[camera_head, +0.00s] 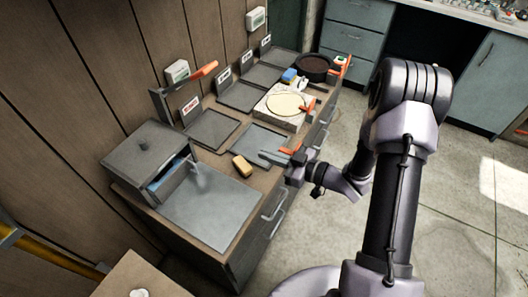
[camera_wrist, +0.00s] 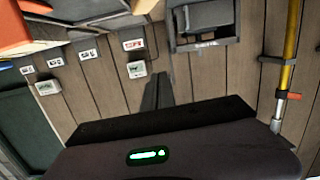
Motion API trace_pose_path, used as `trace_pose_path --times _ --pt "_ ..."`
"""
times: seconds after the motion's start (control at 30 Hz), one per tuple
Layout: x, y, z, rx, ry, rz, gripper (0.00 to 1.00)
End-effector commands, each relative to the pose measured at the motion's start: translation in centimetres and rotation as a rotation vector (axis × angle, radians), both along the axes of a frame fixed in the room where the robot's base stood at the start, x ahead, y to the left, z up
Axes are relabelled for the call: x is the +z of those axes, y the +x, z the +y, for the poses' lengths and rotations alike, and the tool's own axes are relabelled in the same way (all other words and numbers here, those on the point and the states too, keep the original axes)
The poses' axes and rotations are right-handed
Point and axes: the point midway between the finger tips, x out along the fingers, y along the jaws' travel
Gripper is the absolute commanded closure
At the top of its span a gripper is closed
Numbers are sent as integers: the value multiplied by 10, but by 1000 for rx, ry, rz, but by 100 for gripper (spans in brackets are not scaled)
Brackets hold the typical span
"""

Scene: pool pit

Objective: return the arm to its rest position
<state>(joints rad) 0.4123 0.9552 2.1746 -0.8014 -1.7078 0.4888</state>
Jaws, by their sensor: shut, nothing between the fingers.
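My arm reaches up from the bottom right and bends down toward the counter's front edge in the head view. My gripper (camera_head: 268,156) is at the end of it, over or just in front of that edge, pointing left. In the wrist view my gripper (camera_wrist: 158,88) has its dark fingers together, with nothing between them.
The counter (camera_head: 225,160) holds several grey trays, a white board with a round disc (camera_head: 286,104), a dark round pan (camera_head: 315,66) and a grey box (camera_head: 146,151). Bare floor (camera_head: 460,190) lies right of my arm.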

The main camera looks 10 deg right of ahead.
Motion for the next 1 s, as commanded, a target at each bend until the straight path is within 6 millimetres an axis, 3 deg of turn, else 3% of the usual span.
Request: trace_pose_path --times 0.27,0.37,0.47,0.5,0.57,0.6,0.67,0.73,0.8,0.9,1.0 --pt "1 2 0 -4 -5 0 100" --pt "16 25 -13 -91 -90 20 100" --pt "64 65 -51 -340 -263 84 100" --pt "91 71 -71 -468 -318 127 100" --pt "130 62 -96 -654 -363 209 100" --pt "154 45 -109 -768 -367 275 100" --pt "183 7 -118 -912 -335 393 100" --pt "204 -52 -112 -1021 -256 557 100" --pt "212 -113 -89 -1058 -156 730 100" --pt "213 -179 -51 -1026 -45 923 100" --pt "213 -217 -25 -976 17 1038 100"
